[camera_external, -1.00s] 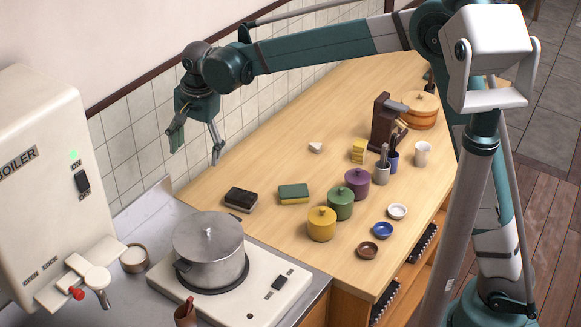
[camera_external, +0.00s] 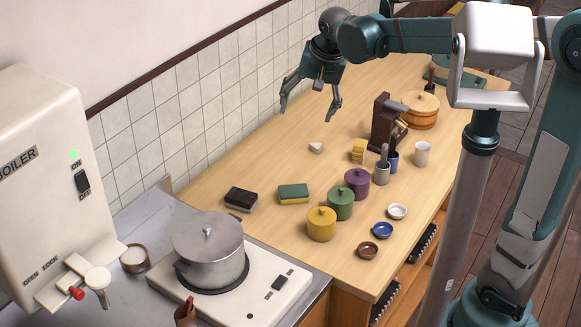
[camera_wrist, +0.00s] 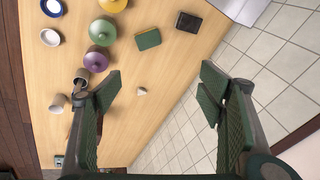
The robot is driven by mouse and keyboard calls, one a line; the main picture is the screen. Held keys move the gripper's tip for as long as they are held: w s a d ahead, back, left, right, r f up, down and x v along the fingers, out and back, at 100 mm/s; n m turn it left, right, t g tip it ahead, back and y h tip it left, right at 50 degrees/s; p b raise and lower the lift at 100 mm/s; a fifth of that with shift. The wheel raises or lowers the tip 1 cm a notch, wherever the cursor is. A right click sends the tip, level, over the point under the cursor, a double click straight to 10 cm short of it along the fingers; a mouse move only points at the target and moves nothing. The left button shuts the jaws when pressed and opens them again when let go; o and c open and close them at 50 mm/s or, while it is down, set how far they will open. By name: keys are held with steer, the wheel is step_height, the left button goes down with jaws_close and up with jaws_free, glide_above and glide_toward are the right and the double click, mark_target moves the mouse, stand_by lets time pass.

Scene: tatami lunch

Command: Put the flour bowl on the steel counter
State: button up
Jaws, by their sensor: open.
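A brown-rimmed bowl with white, flour-like contents (camera_external: 134,259) stands on the grey steel counter (camera_external: 150,222), beside the boiler in the external view. It does not show in the wrist view. My gripper (camera_external: 308,112) is open and empty, high above the wooden table near the tiled wall, far from that bowl. In the wrist view my gripper (camera_wrist: 160,85) has its fingers spread, with a small white piece (camera_wrist: 141,91) on the table below. That piece also shows in the external view (camera_external: 315,147).
A pot (camera_external: 208,255) sits on a hot plate near the boiler (camera_external: 40,180). The wooden table holds two sponges, yellow, green and purple lidded jars (camera_external: 340,204), small white, blue and brown bowls (camera_external: 382,230), a grinder (camera_external: 384,125) and cups. Bare wood lies near the tiled wall.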

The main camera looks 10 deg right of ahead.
steer(key=s+d+f+n+t, duration=0.1)
steer(key=s+d+f, duration=0.1)
steer(key=s+d, duration=0.4)
steer(key=s+d+f+n+t+h, duration=0.1)
steer(key=s+d, duration=0.6)
steer(key=d, duration=0.8)
steer(key=s+d+f+n+t, duration=0.1)
steer(key=s+d+f+n, duration=0.1)
steer(key=s+d, duration=0.5)
steer(key=d, duration=0.4)
steer(key=shift+s+d+f+t+h, duration=0.15)
steer(key=shift+d+f+t+h, duration=0.2)
steer(key=shift+t+h, duration=0.05)
